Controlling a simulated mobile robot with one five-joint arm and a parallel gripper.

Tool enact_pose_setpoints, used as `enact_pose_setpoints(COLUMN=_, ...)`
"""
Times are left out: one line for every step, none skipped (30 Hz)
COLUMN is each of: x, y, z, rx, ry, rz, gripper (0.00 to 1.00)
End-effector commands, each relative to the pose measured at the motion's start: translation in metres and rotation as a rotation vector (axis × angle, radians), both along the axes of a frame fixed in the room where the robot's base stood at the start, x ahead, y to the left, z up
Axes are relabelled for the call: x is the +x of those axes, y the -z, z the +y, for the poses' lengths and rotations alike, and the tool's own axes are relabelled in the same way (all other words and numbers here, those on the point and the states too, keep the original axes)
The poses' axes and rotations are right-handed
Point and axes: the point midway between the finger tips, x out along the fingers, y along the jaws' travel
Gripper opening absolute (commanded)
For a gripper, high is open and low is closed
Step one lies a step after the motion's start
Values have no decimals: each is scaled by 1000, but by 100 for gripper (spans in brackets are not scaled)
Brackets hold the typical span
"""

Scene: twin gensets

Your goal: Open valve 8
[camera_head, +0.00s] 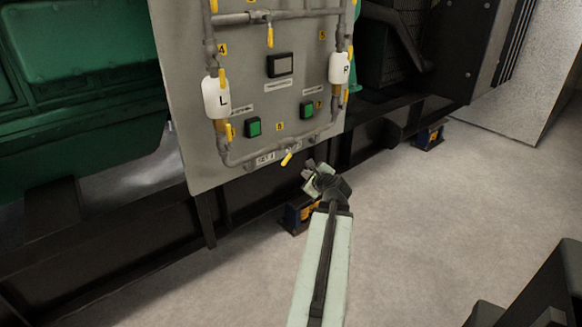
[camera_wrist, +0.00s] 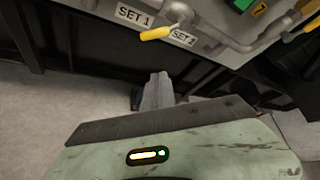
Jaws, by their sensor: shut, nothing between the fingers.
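The grey panel (camera_head: 190,110) carries pipes and several yellow-handled valves. A small yellow tag that seems to read 8 (camera_head: 280,127) sits low in the middle. Below it, on the bottom pipe, is a valve with a yellow handle (camera_head: 287,158), slanting down to the left. The same handle (camera_wrist: 157,33) shows in the wrist view, between the SET 1 and SET 2 labels. My gripper (camera_head: 314,176) is shut and empty, below and right of this handle and apart from it. Its grey fingers (camera_wrist: 158,88) show in the wrist view below the handle.
Two white tanks, L (camera_head: 216,98) and R (camera_head: 341,67), hang on the side pipes. Green buttons (camera_head: 254,128) and a small display (camera_head: 280,65) are on the panel. A dark frame rail (camera_head: 150,235) runs behind and below it. The floor (camera_head: 440,220) at right is clear.

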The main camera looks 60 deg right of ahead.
Motion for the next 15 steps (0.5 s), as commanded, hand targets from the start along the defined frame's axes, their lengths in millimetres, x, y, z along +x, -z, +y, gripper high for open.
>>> enact_pose_setpoints(x=-2, y=-1, z=-2, rx=4, ry=8, rz=-7, gripper=0)
enact_pose_setpoints(x=-2, y=-1, z=-2, rx=4, ry=8, rz=-8, gripper=0)
enact_pose_setpoints(x=-1, y=0, z=-2, rx=4, ry=7, rz=-8, gripper=0)
enact_pose_setpoints(x=0, y=1, z=-3, rx=4, ry=6, rz=-7, gripper=0)
enact_pose_setpoints(x=2, y=2, z=-4, rx=3, ry=6, rz=-6, gripper=0)
enact_pose_setpoints(x=5, y=4, z=-6, rx=3, ry=5, rz=-5, gripper=0)
enact_pose_setpoints(x=8, y=6, z=-9, rx=3, ry=4, rz=-4, gripper=0)
enact_pose_setpoints(x=11, y=9, z=-12, rx=2, ry=3, rz=-4, gripper=0)
enact_pose_setpoints(x=17, y=12, z=-16, rx=2, ry=2, rz=-3, gripper=0)
enact_pose_setpoints(x=22, y=15, z=-20, rx=2, ry=1, rz=-4, gripper=0)
enact_pose_setpoints(x=27, y=18, z=-24, rx=2, ry=1, rz=-5, gripper=0)
enact_pose_setpoints(x=33, y=22, z=-29, rx=3, ry=2, rz=-4, gripper=0)
enact_pose_setpoints(x=38, y=25, z=-33, rx=2, ry=2, rz=-3, gripper=0)
enact_pose_setpoints(x=43, y=27, z=-37, rx=2, ry=1, rz=-2, gripper=0)
enact_pose_setpoints(x=50, y=31, z=-42, rx=2, ry=-1, rz=-2, gripper=0)
